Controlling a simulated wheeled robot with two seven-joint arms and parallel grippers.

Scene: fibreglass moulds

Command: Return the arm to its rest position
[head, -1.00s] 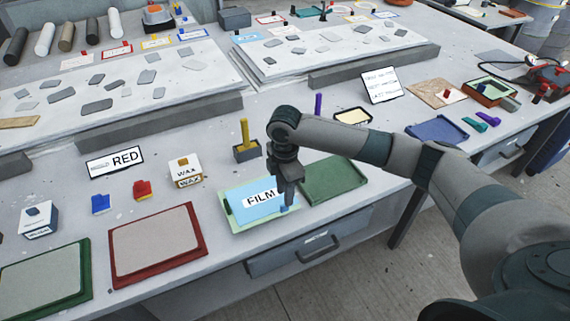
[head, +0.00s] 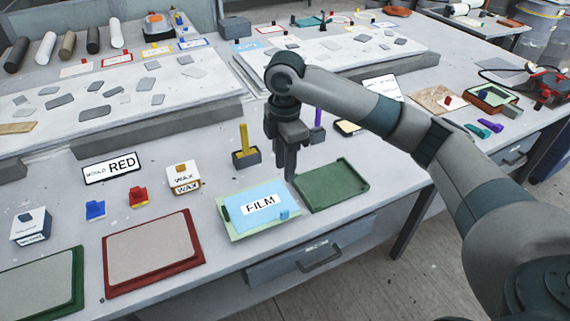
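My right arm reaches in from the right, and its gripper (head: 286,166) points down above the table, behind the film sheet and the green tray's left edge. Its two fingers look slightly apart, with nothing between them. The light-blue film sheet (head: 240,203), labelled FILM, lies flat on a pale green board (head: 241,233). A small blue knob (head: 284,214) sits at its right front corner, clear of the fingers. My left gripper is not in view.
The dark green tray (head: 330,185) is just right of the film. A grey holder with a yellow stick (head: 244,145) stands close left of the gripper. Behind is a raised slab (head: 335,75).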

